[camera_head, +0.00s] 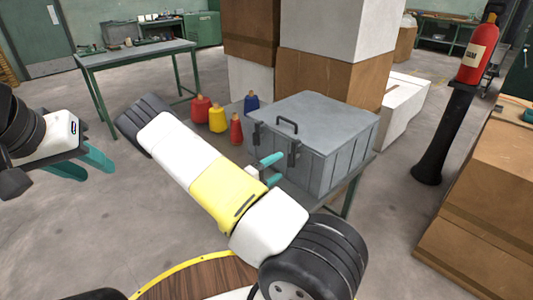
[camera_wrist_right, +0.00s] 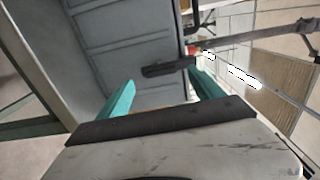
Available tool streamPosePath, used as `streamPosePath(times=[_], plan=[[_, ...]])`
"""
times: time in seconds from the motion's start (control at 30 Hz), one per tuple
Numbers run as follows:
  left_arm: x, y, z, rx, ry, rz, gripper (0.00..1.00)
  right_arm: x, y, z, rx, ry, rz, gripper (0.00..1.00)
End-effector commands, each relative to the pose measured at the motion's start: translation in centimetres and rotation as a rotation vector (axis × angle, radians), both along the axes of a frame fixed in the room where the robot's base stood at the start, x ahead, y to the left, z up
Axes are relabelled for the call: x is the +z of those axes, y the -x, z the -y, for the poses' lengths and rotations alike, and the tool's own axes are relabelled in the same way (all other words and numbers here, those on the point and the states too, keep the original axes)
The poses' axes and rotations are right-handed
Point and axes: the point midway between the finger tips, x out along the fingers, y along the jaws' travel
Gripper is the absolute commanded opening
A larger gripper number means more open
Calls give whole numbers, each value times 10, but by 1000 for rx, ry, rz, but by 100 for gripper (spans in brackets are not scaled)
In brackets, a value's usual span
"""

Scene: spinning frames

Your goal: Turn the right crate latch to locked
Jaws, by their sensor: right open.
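The grey crate (camera_head: 335,135) stands closed on a table, with a dark handle (camera_head: 287,125) on its lid. Two dark latches show on its near side: the left latch (camera_head: 256,133) and the right latch (camera_head: 293,152). My right gripper (camera_head: 280,167) is open, its teal fingers just in front of the right latch. In the right wrist view, a dark latch bar (camera_wrist_right: 165,69) lies across the space between the fingers (camera_wrist_right: 160,95), close to the right-hand finger; whether they touch I cannot tell. My left gripper (camera_head: 96,172) is open and empty, far left of the crate.
Red, yellow and blue spools (camera_head: 217,119) stand left of the crate, behind my right arm. Stacked boxes (camera_head: 330,80) rise behind the crate. A fire extinguisher (camera_head: 478,55) on a black post and cardboard boxes (camera_head: 490,195) stand at right.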

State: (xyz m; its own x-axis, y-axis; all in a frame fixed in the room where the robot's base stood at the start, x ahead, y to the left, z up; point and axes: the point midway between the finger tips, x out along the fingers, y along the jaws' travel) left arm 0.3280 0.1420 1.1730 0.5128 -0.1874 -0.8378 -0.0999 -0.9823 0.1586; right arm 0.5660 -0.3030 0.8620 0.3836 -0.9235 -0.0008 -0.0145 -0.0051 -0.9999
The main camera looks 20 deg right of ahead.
Motion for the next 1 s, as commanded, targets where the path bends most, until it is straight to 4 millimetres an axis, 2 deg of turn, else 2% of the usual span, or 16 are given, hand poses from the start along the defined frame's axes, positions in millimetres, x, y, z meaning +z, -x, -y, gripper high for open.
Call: streamPosePath(times=[0.1, 0.3, 0.77, 0.87, 1.0], plan=[[0, 0, 0, 0, 0, 0, 36, 0, 7, -18, 2, -1, -1, 76], [0, 0, 0, 0, 0, 0, 36, 0, 13, -31, 0, 0, -3, 76], [0, 0, 0, 0, 0, 0, 36, 1, 14, -30, -11, -10, 10, 76], [0, 0, 0, 0, 0, 0, 36, 10, 21, -27, -65, -69, 73, 76], [0, 0, 0, 0, 0, 0, 36, 33, 44, -20, -238, -250, 276, 76]])
